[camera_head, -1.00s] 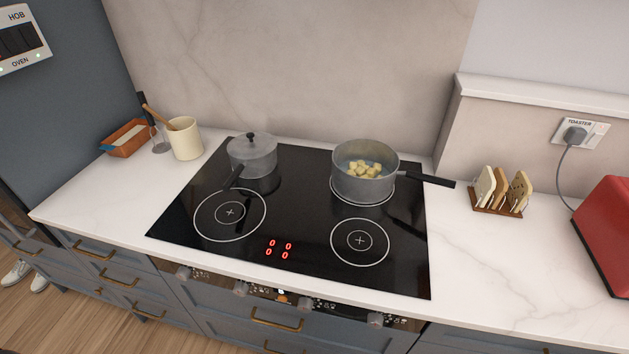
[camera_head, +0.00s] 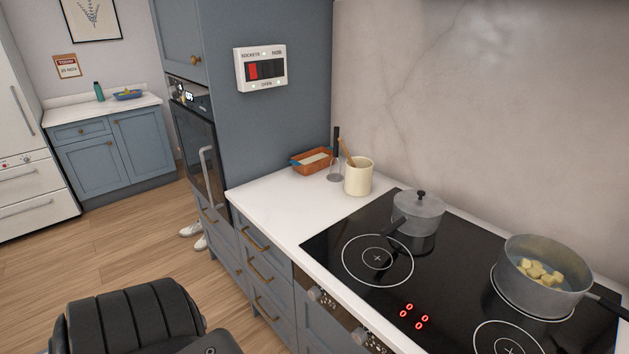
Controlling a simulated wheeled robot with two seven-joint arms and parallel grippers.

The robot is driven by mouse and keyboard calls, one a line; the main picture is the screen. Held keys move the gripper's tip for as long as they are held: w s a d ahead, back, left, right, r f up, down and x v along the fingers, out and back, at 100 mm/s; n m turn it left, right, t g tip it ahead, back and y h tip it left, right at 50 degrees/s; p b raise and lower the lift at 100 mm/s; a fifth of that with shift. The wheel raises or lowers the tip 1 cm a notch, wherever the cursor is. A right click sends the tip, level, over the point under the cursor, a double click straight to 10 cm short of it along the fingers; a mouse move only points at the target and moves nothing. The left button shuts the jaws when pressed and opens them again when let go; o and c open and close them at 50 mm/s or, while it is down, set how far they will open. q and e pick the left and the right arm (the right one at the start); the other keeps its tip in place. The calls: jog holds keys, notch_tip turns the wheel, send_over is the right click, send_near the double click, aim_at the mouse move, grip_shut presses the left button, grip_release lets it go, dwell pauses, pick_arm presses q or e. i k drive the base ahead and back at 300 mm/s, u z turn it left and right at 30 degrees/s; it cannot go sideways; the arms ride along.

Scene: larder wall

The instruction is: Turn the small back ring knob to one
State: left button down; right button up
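The black hob (camera_head: 455,245) is in the right half of the head view, cut off at its right and bottom edges. A lidded grey pot (camera_head: 418,217) covers the back left ring. A larger pan (camera_head: 540,290) with yellow chunks in it stands on the back right ring. The red display (camera_head: 413,316) shows several digits, all reading 0. Two knobs show on the front panel, the left one (camera_head: 315,294) and another (camera_head: 362,338); their markings are too small to read. The other knobs are out of view. Neither of my grippers is in view.
A switch panel (camera_head: 260,68) is on the blue tall unit, with one red switch. A cream utensil jar (camera_head: 358,176) and an orange dish (camera_head: 311,160) stand on the white counter (camera_head: 280,206). Open wooden floor (camera_head: 130,240) lies left of the drawers.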

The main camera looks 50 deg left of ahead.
aim_at(314, 294)
jog(key=k, duration=0.35)
jog(key=u, duration=0.6)
jog(key=i, duration=0.45)
jog(key=u, duration=0.9)
